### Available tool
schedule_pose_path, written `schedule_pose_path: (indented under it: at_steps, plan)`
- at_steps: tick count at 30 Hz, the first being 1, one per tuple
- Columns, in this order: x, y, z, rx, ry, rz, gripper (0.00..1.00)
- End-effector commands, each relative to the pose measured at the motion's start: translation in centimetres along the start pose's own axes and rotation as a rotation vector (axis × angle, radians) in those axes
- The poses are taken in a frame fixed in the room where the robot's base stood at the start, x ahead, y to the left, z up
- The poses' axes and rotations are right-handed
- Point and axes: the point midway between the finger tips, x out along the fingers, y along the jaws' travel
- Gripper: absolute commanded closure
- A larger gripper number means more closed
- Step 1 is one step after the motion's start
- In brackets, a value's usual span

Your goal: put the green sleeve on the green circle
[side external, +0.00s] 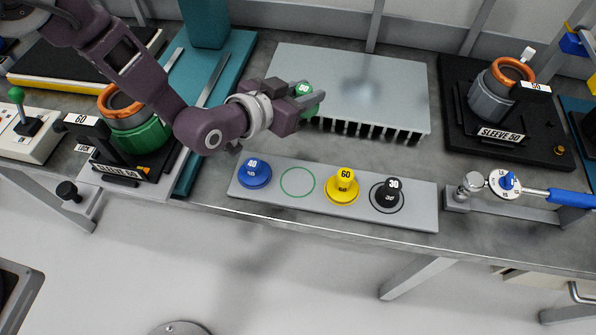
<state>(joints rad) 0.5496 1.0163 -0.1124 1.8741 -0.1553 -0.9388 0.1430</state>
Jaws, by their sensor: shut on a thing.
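The green sleeve (304,89) is held between the fingers of my gripper (308,100), which is shut on it. The gripper holds it over the front left part of the grey finned plate, up and right of the green circle. Part of the sleeve is hidden by the fingers. The green circle (297,182) is an empty outlined ring on the long grey strip (420,218). It lies between the blue sleeve marked 40 (255,174) and the yellow sleeve marked 60 (342,187).
A black sleeve marked 30 (388,196) stands right of the yellow one. The finned plate (400,85) lies behind the strip. A blue-handled tool (540,192) rests at the right. A green stator housing (140,132) stands left, a grey one (492,98) at the back right.

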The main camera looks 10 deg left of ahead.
Motion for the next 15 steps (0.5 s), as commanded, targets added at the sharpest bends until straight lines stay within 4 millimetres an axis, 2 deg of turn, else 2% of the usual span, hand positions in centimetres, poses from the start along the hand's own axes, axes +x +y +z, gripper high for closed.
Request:
schedule_pose_path:
  at_steps: [3,7,10,15]
  plan:
    - [-4.4,3.6,1.7,0.037,-0.003,0.091,1.0]
    - [-7.8,6.0,2.6,0.065,0.0,0.157,1.0]
    - [-8.6,6.7,3.4,0.074,0.0,0.177,1.0]
    - [-7.4,6.8,7.1,0.076,-0.002,0.182,1.0]
